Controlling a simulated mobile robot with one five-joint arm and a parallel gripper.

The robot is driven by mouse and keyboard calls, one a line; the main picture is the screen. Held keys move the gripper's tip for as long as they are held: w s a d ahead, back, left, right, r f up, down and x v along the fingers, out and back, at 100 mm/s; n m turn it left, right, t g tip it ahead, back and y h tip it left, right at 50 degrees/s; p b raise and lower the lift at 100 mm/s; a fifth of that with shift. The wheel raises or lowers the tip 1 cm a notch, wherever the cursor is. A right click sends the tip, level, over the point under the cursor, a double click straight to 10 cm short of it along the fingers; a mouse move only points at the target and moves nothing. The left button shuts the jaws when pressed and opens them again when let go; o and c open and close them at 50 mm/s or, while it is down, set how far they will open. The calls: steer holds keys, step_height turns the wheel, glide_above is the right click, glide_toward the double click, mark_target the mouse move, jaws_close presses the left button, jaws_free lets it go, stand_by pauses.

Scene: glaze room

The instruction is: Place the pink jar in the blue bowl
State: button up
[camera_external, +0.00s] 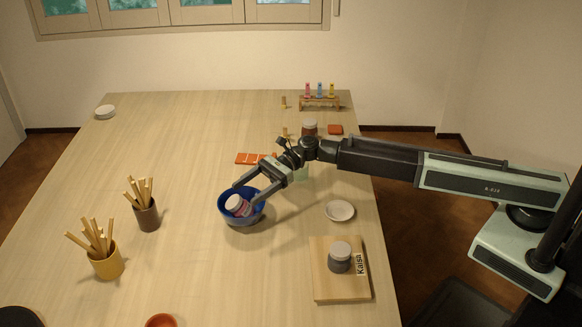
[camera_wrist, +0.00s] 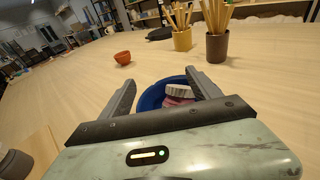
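The pink jar (camera_external: 240,206), with a pale lid, lies tilted inside the blue bowl (camera_external: 243,221). In the wrist view the jar (camera_wrist: 178,101) shows its white lid and a pink part inside the bowl (camera_wrist: 150,98); its lower part is hidden. My gripper (camera_external: 247,195) is over the bowl from the right. Its two fingers are spread wide in the wrist view (camera_wrist: 161,79), with a gap between each finger and the jar. It holds nothing.
A white saucer (camera_external: 339,211) and a wooden board (camera_external: 341,287) with a grey jar (camera_external: 340,257) are to the right. Brown (camera_external: 147,217) and yellow (camera_external: 106,264) cups of sticks stand left. An orange bowl (camera_external: 161,321) is at the front. Orange tiles (camera_external: 252,158) lie behind.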

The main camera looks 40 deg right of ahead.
steer(key=shift+r, duration=0.2)
steer(key=shift+r+p, duration=0.65)
steer(key=shift+p, duration=0.2)
steer(key=d+r+p, duration=0.1)
steer(key=d, duration=1.1)
steer(key=shift+s+r, duration=0.25)
steer(key=shift+s, duration=0.1)
